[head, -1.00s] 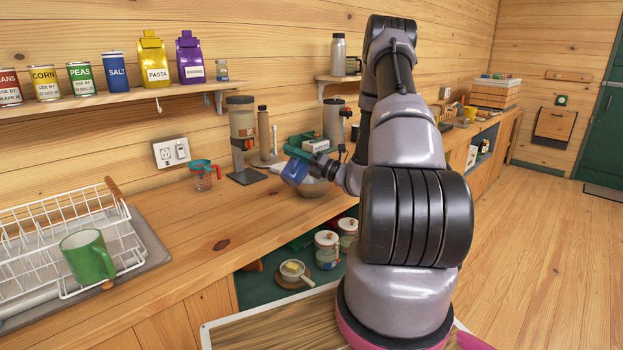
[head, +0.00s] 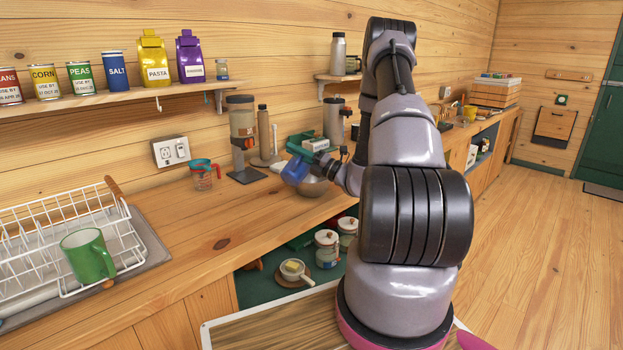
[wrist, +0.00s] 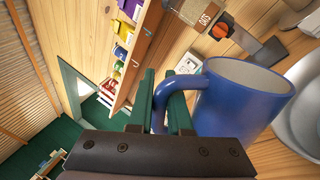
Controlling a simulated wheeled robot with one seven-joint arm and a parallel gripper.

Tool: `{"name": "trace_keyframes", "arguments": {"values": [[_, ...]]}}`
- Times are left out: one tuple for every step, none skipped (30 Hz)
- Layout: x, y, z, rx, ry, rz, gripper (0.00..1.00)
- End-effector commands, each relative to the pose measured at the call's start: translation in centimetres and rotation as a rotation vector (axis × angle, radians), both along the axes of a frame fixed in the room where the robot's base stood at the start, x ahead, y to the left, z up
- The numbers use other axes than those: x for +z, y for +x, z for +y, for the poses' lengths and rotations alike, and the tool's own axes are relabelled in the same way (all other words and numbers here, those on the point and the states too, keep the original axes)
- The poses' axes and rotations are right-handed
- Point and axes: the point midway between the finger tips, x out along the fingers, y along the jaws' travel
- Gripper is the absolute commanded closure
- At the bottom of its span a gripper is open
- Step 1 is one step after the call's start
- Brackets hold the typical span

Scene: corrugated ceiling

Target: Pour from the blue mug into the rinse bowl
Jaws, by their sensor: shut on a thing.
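The blue mug (head: 296,171) is over the near left side of the metal rinse bowl (head: 314,187) on the counter and looks tilted in the head view. It also shows in the wrist view (wrist: 240,100), with its pale inside in sight and no contents that I can make out. My gripper (wrist: 165,100) has green fingers and is shut on the mug's handle. The bowl shows only in part at the right edge of the wrist view (wrist: 295,125). In the head view my arm and the mug hide part of the bowl. I see no stream between mug and bowl.
A measuring cup with a red handle (head: 204,175) and a coffee grinder (head: 242,135) stand left of the bowl. A dish rack (head: 60,235) with a green mug (head: 88,256) is at the far left.

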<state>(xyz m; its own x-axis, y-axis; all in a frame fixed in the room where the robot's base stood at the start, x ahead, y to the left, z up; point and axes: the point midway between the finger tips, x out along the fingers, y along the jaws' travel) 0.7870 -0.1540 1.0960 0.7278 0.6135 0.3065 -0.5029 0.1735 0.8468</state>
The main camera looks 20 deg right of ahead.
Motion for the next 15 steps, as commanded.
{"name": "trace_keyframes", "arguments": {"values": [[0.1,0.06,-0.05,-0.001,0.006,0.002,1.0],[0.13,0.07,-0.09,-0.001,0.008,0.003,1.0],[0.18,0.1,-0.13,0.0,0.013,0.005,1.0],[0.2,0.13,-0.17,0.0,0.018,0.008,1.0],[0.24,0.14,-0.19,0.001,0.021,0.011,1.0],[0.28,0.17,-0.24,0.001,0.026,0.013,1.0],[0.31,0.18,-0.27,0.001,0.03,0.015,1.0],[0.34,0.21,-0.3,0.001,0.033,0.017,1.0],[0.37,0.23,-0.35,0.001,0.037,0.019,1.0],[0.4,0.25,-0.38,0.001,0.041,0.021,1.0],[0.43,0.27,-0.41,0.002,0.045,0.023,1.0],[0.47,0.29,-0.45,0.002,0.049,0.026,1.0],[0.49,0.31,-0.48,0.001,0.053,0.028,1.0],[0.53,0.33,-0.51,0.001,0.057,0.03,1.0],[0.56,0.36,-0.56,0.002,0.061,0.033,1.0]]}}
